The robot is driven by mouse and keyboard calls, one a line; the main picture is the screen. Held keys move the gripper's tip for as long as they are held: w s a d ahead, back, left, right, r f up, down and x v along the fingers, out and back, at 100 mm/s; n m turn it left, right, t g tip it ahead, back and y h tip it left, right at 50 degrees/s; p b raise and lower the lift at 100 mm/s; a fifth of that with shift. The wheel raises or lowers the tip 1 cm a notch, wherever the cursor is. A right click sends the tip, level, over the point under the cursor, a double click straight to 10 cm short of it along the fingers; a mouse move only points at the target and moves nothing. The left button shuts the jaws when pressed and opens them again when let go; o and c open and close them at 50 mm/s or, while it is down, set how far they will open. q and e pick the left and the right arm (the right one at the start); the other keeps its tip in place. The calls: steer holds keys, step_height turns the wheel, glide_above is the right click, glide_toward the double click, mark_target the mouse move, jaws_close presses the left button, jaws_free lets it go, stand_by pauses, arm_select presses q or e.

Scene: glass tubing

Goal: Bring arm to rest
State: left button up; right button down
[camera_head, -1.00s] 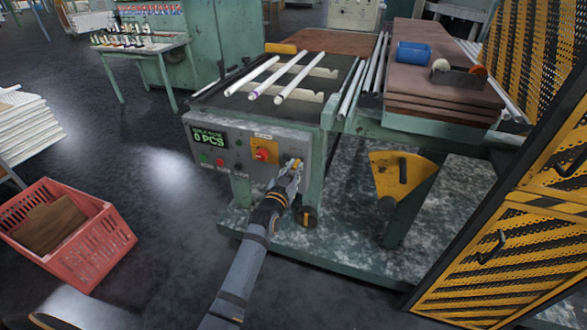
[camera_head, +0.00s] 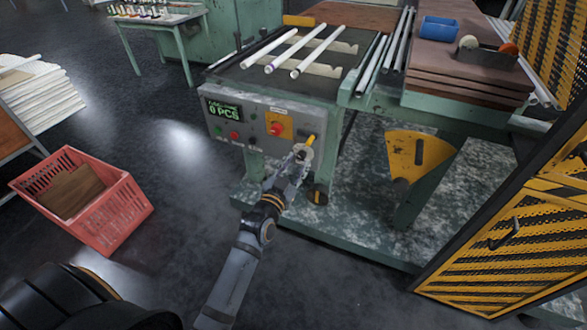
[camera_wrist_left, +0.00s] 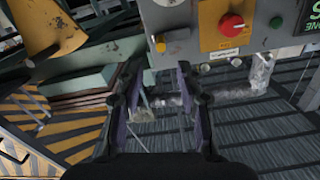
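My left gripper (camera_head: 298,158) is just below and in front of the machine's control panel (camera_head: 225,146), close to a yellow switch handle (camera_head: 310,140) at the panel's right end. In the left wrist view its two fingers (camera_wrist_left: 160,105) are apart, with nothing held between them. The yellow handle (camera_wrist_left: 160,44) shows beyond the fingertips there, apart from them. A red button (camera_head: 277,128) on a yellow plate and a display reading 0 PCS (camera_head: 225,110) are on the panel. My right gripper is in neither view.
White tubes (camera_head: 316,50) lie on the machine top. A brown stack (camera_head: 467,82) with a blue container (camera_head: 439,28) stands to the right. A yellow mesh guard (camera_head: 500,255) is at right. A red crate (camera_head: 122,212) sits on the floor at left. Open floor lies between crate and machine.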

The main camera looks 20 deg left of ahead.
arm_select(q)
steer(key=shift+s, duration=1.1)
steer(key=shift+f, duration=0.1)
